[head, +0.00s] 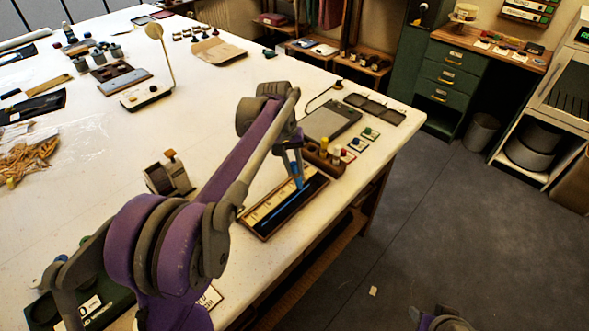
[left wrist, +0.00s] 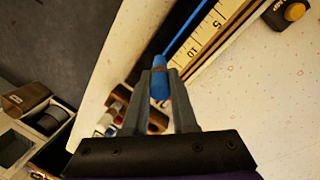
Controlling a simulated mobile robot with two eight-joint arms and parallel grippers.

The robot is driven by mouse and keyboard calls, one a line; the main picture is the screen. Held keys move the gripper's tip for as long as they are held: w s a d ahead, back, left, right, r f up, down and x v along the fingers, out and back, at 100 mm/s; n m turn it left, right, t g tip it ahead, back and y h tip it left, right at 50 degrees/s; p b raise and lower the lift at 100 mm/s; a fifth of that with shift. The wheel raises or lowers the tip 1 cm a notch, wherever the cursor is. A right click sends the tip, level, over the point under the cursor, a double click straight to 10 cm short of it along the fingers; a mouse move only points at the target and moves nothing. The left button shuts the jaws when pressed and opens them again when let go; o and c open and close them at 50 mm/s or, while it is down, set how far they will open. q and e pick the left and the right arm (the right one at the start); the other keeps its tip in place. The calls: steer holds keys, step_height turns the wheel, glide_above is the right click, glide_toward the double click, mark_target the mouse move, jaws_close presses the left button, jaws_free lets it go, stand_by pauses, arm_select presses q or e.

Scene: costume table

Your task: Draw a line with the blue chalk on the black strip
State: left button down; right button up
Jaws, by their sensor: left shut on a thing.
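My left gripper (head: 294,160) is shut on the blue chalk (head: 298,178), which points down over the black strip (head: 312,192). In the left wrist view the chalk (left wrist: 159,84) sits between the two fingertips of the gripper (left wrist: 160,76). The strip lies in a shallow wooden tray (head: 268,236) beside a pale ruler (head: 277,204). A blue line (head: 270,213) runs along the strip from its near left part up to about the chalk's tip. Whether the tip touches the strip is hard to tell. My right gripper's fingers are not visible.
A wooden block with several coloured pieces (head: 323,158) stands just beyond the tray, near the table's right edge. A grey tablet-like panel (head: 331,121) lies behind it. A small tape dispenser-like object (head: 169,176) stands to the left. Open white table (head: 90,200) lies farther left.

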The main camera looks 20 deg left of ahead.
arm_select(q)
steer(key=shift+r+p, duration=0.7)
steer(key=shift+r, duration=1.35)
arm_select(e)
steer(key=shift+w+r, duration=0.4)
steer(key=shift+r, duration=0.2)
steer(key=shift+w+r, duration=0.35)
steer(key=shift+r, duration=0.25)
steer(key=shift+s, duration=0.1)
